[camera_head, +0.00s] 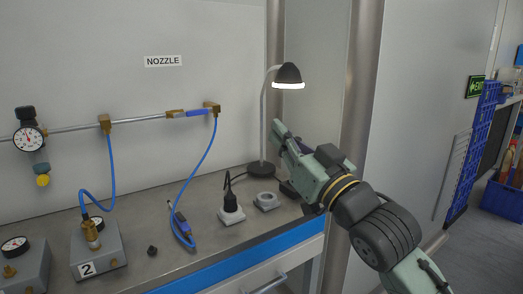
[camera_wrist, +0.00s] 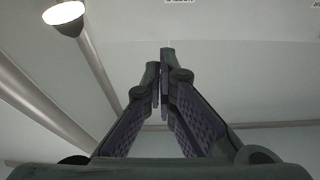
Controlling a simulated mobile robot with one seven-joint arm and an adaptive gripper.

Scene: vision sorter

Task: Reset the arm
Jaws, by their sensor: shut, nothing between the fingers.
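My gripper (camera_head: 279,131) is in front of the wall at the right end of the workbench, near the desk lamp (camera_head: 287,76). In the head view its fingers point up and to the left, clear of the bench top. In the wrist view the gripper (camera_wrist: 162,58) has its two fingertips together with nothing between them. The lamp's lit head also shows in the wrist view (camera_wrist: 63,14), at the upper left. The arm reaches in from the lower right.
The workbench (camera_head: 150,262) holds a blue air nozzle (camera_head: 180,224) on a hose, a white socket with a black plug (camera_head: 230,212), a grey ring-shaped block (camera_head: 265,201) and grey gauge boxes (camera_head: 97,250). A metal post (camera_head: 360,95) stands behind the arm.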

